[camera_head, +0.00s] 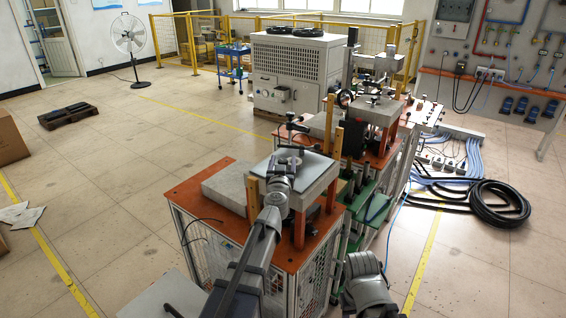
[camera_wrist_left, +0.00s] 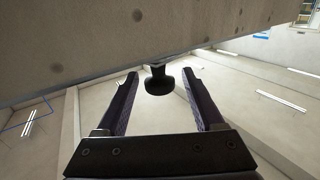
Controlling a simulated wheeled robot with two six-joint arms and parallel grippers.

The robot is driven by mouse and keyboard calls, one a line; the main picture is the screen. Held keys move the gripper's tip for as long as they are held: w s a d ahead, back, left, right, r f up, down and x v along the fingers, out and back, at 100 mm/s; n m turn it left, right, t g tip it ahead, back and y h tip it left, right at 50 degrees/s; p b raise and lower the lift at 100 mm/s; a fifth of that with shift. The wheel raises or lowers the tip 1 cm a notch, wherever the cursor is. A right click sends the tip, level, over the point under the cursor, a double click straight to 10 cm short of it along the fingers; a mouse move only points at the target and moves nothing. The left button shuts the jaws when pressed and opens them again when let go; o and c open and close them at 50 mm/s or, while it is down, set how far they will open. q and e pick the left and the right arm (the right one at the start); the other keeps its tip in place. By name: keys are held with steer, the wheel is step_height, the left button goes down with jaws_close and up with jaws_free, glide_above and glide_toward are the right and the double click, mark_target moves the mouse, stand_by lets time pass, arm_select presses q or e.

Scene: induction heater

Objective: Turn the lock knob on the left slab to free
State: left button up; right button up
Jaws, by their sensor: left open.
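The left slab (camera_head: 318,172) is a grey plate on orange legs at the near end of the orange bench. Its speckled side fills the top of the left wrist view (camera_wrist_left: 120,40). The lock knob (camera_wrist_left: 159,83) is black, with a narrow stem and a rounded end, and sticks out at the slab's lower edge. My left gripper (camera_wrist_left: 159,80) is open, with its two dark fingers on either side of the knob and a gap on each side. In the head view my left gripper (camera_head: 284,168) is at the slab and hides the knob. My right gripper is not in view.
The orange bench top (camera_head: 190,192) carries a grey block (camera_head: 228,186) and wooden posts (camera_head: 253,197) close to my left arm. A second bench with another slab (camera_head: 375,110) stands behind. Coiled black hose (camera_head: 500,205) lies on the floor at right. The floor at left is mostly clear.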

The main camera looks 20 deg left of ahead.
arm_select(q)
jaws_close()
stand_by(0.4)
steer(key=shift+y, duration=0.3)
steer(key=n+g+y, duration=0.1)
steer(key=n+y, duration=0.1)
steer(key=shift+w+d+y, duration=0.1)
steer(key=shift+y, duration=0.3)
steer(key=shift+n+y, duration=0.5)
jaws_free()
steer(key=shift+s, duration=0.25)
